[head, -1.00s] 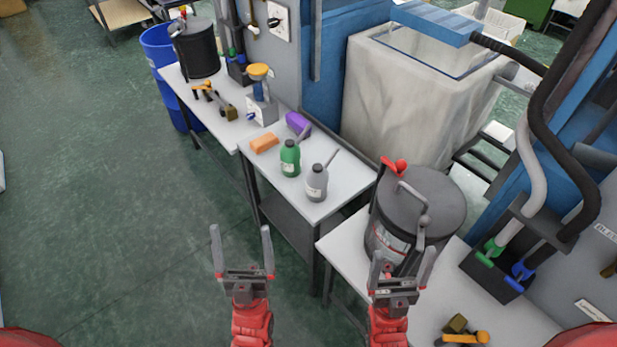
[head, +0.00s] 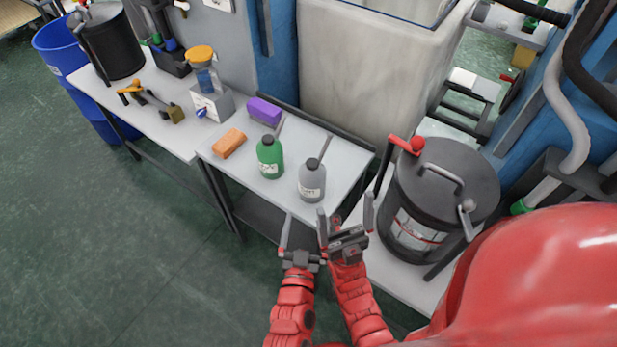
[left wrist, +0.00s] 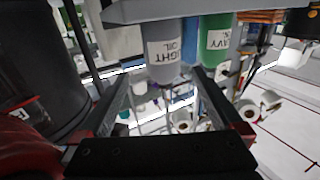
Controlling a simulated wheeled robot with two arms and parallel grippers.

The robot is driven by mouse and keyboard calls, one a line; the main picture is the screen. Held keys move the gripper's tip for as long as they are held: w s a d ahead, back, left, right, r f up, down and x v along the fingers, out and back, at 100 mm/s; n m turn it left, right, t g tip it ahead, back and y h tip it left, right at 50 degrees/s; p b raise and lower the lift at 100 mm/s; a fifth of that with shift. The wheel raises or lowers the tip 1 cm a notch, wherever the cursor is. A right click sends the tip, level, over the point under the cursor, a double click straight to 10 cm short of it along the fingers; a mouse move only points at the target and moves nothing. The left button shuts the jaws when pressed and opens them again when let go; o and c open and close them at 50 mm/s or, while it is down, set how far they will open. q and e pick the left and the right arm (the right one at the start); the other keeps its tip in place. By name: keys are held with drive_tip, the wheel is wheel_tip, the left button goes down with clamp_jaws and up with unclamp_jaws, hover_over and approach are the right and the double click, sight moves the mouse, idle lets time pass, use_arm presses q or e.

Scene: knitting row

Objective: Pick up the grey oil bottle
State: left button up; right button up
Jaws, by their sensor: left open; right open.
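The grey oil bottle (head: 312,182) stands upright near the front right of the small white table (head: 222,166), with a slanted spout on top. It also shows upside down in the left wrist view (left wrist: 164,58), ahead between the finger ends, its label reading LIGHT OIL. My left gripper (head: 304,236) is open and empty, in front of the table edge and short of the bottle. My right gripper (head: 345,210) is open and empty, just right of the left one and closer to the black drum. The gap from the fingers to the bottle is hard to judge.
A black lidded drum (head: 440,195) stands close on the right. Open floor (head: 100,250) lies to the left.

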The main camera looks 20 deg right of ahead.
sight(311, 192)
use_arm(q)
drive_tip(key=p+x, duration=0.1)
drive_tip(key=x, duration=0.7)
drive_tip(key=shift+w+d, duration=0.1)
drive_tip(key=shift+w, duration=0.4)
drive_tip(key=p+x, duration=0.1)
drive_tip(key=x, duration=0.3)
drive_tip(key=shift+w+f, duration=0.15)
drive_tip(key=c, duration=1.4)
